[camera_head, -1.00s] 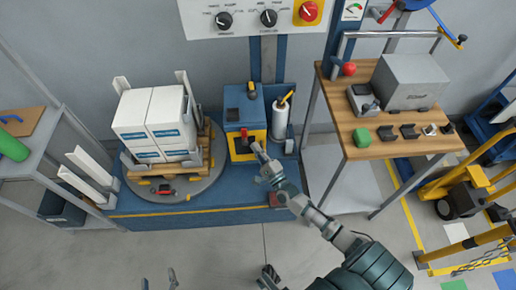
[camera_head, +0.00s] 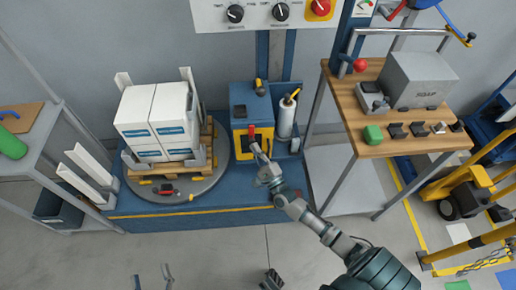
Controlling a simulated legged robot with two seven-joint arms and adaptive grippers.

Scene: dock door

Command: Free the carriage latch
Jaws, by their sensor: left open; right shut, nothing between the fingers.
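The blue carriage (camera_head: 241,101) with a yellow-framed front stands on the blue base, at the foot of the mast. A small red lever (camera_head: 251,130), which looks like the latch, stands upright in the dark opening of the yellow frame. My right gripper (camera_head: 257,149) is shut and empty, just below and slightly right of the red lever. I cannot tell whether its tips touch it. The gripper hides part of the opening. My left gripper (camera_head: 152,279) is open and empty at the bottom edge, above the floor, far from the carriage; only its fingers show.
White boxes (camera_head: 137,108) stand on a pallet on the round turntable (camera_head: 208,181), left of the carriage. A film roll (camera_head: 287,117) stands close on its right. A wooden-topped table (camera_head: 378,148) is further right. The control panel (camera_head: 258,15) hangs above. Open floor lies in front.

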